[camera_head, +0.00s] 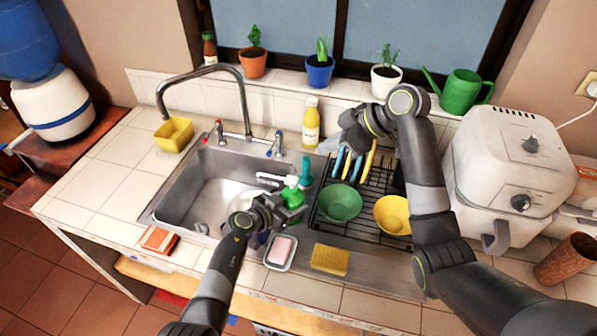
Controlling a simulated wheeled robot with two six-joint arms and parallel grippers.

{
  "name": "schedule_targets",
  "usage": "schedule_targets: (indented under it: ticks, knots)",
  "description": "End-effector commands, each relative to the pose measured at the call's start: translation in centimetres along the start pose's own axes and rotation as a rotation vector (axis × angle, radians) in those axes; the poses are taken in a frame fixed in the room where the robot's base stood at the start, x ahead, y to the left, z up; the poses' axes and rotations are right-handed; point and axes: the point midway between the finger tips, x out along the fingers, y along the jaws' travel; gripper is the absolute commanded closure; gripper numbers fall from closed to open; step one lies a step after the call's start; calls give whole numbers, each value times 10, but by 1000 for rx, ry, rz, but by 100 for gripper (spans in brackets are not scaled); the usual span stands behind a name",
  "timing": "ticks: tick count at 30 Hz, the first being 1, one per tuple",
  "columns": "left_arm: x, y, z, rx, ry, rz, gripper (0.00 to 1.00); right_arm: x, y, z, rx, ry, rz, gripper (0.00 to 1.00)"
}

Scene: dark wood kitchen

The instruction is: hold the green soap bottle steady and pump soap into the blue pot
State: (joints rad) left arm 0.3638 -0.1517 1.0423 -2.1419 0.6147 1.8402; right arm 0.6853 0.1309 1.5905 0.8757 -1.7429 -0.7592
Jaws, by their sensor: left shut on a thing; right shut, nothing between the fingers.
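My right gripper (334,146) is shut and empty above the back of the dish rack, apart from the pump. A blue plant pot (320,74) stands on the windowsill.
The sink (205,187) has a curved faucet (243,98). The dish rack (353,226) holds a green bowl (339,203) and yellow bowl (393,214). A soap dish (280,266) and sponge (330,260) lie in front. A white appliance (512,160) stands right.

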Motion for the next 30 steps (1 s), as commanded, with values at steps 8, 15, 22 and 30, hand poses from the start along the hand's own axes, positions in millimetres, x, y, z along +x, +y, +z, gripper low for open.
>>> schedule_targets:
  ticks: [8, 15, 22, 30]
  knots:
    - [0, 0, 0, 0, 0, 0, 80, 2, 0, 0, 3, 0, -1, 100]
    - [0, 0, 0, 0, 0, 0, 80, 31, -1, 0, 6, 1, -6, 100]
    - [0, 0, 0, 0, 0, 0, 80, 81, -2, 0, 6, 0, -6, 100]
    - [0, 0, 0, 0, 0, -1, 80, 119, -1, 18, 6, -2, -3, 100]
